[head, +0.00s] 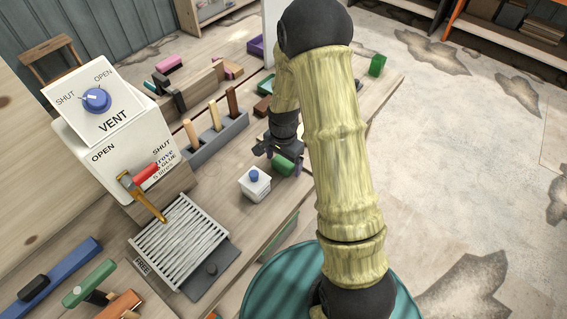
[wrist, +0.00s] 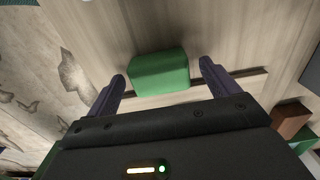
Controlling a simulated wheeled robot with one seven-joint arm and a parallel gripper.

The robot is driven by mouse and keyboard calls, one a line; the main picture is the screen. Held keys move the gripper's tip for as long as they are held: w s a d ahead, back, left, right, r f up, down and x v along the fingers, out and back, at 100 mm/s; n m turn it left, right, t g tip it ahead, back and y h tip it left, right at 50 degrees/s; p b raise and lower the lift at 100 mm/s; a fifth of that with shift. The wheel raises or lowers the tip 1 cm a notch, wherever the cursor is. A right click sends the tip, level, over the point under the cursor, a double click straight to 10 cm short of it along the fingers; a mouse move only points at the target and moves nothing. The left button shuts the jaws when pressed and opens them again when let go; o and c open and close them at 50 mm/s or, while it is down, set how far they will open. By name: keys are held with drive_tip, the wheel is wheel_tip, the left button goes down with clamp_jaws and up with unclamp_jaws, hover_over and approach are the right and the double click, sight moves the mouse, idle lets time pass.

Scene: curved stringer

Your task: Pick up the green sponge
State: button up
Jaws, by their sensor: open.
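A green block, which looks like the green sponge (wrist: 160,72), lies on the wooden bench top. In the wrist view it sits ahead of and between the two purple fingers of my gripper (wrist: 162,68), with a gap on each side. In the head view the green sponge (head: 284,166) shows just under my gripper (head: 279,158), partly hidden by it. My gripper is open and holds nothing. Whether the fingertips reach down beside the sponge is hard to tell.
A white box with a blue knob (head: 255,183) stands close by. A grey slotted block (head: 215,139), a slatted tray (head: 180,242) and a white VENT box (head: 97,120) are to the left. Another green block (head: 377,65) lies farther back. The bench edge is near on the right.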

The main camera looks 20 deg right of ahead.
sight(283, 161)
drive_tip(key=shift+f, duration=0.4)
drive_tip(key=c, duration=1)
drive_tip(key=shift+c, duration=0.2)
drive_tip(key=shift+r, duration=0.1)
wheel_tip(283, 161, up, 10)
drive_tip(key=shift+f+b, duration=0.1)
drive_tip(key=shift+b, duration=0.3)
drive_tip(key=shift+o, duration=0.3)
